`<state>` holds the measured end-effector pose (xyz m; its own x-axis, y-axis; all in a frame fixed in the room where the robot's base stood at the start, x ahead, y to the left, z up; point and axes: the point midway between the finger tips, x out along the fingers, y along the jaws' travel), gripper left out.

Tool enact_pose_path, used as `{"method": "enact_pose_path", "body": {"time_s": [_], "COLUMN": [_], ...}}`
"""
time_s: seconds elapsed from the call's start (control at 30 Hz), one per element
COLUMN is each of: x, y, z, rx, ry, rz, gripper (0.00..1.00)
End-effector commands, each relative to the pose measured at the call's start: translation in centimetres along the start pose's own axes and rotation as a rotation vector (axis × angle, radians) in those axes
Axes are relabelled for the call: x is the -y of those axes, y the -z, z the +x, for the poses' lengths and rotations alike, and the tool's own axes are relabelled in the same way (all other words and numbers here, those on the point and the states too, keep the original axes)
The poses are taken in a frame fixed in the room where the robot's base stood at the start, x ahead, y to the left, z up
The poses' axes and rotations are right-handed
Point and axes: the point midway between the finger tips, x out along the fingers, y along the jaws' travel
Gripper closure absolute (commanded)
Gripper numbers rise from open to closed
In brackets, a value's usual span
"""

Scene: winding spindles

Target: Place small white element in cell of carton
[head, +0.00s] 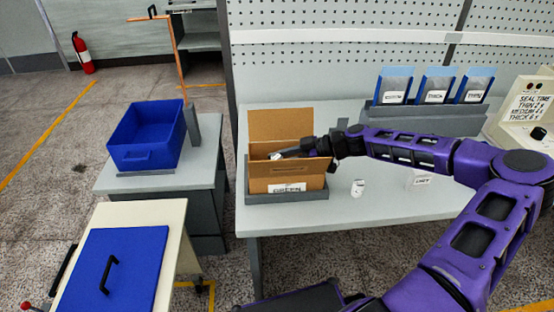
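An open brown cardboard carton (262,173) stands on the table with its back flap raised and a label reading "GREEN" (287,188) on its front. My gripper (279,154) reaches in from the right over the carton's opening, with its tips low inside the rim. A small whitish patch shows at the tips; I cannot tell whether it is an element held there or part of the gripper. The finger gap is too small to judge. A small white object (358,188) stands on the table right of the carton. The carton's cells are hidden by its front wall and my gripper.
A grey tray (315,195) surrounds the carton's base. A blue bin (145,135) stands on a side table at left. Blue pouches (435,86) stand in a rack at the back right, near a white sealing machine (527,112). A small label stand (421,180) is on the table.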

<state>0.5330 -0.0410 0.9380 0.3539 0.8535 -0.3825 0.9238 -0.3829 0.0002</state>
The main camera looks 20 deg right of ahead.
Motion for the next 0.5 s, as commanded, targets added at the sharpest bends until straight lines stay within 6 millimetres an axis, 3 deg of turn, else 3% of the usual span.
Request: {"method": "enact_pose_path", "body": {"time_s": [0.5], "x": [0.0], "y": [-1.2], "z": [0.5], "rx": [0.0], "ry": [0.001], "rz": [0.001], "gripper": [1.0]}}
